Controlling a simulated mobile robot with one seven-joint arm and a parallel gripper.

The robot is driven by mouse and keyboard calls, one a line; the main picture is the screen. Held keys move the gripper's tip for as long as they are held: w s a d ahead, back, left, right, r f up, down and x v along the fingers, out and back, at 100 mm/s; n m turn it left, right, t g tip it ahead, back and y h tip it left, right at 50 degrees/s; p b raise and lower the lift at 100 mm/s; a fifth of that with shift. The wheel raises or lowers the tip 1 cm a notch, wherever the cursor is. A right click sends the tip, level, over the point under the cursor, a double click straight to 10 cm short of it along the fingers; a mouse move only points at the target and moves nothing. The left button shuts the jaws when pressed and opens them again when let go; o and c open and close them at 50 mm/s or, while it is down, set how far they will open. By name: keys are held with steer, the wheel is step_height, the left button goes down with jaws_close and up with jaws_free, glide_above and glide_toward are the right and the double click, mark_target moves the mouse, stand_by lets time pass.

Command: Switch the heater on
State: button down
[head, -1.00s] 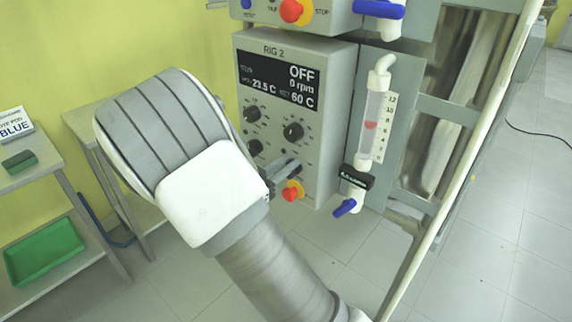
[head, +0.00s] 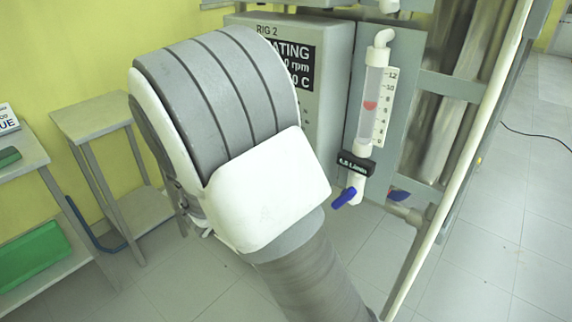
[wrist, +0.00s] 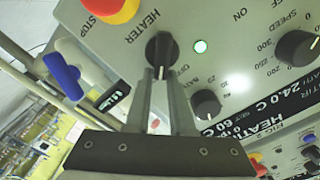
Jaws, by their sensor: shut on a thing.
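The black heater knob (wrist: 161,48) sits on the control panel under the label HEATER in the wrist view, which sees the panel upside down. My gripper (wrist: 160,74) is shut on this knob, one finger at each side. In the head view the RIG 2 control box (head: 335,75) is partly covered by my arm, which hides the knobs and the gripper. Its display (head: 300,66) shows the letters "ATING"; in the wrist view the display (wrist: 262,118) reads "HEAT", 24.0 C and 60 C, partly cut off.
A red and yellow stop button (wrist: 112,8) is close to the heater knob. A flowmeter tube (head: 373,100) with a blue valve handle (head: 344,198) stands right of the box. A pale pole (head: 478,130) runs farther right. A small table (head: 105,118) stands at left.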

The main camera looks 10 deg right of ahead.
steer(key=shift+s+f+m+b, duration=0.15)
steer(key=shift+f+m+b, duration=0.45)
steer(key=shift+m+b, duration=0.6)
steer(key=shift+a, duration=0.1)
steer(key=shift+r, duration=0.1)
steer(key=c, duration=0.9)
jaws_free()
steer(key=shift+o, duration=0.6)
steer(key=shift+r, duration=0.1)
steer(key=shift+m, duration=0.3)
steer(key=p+v, duration=0.3)
steer(key=v, duration=1.4)
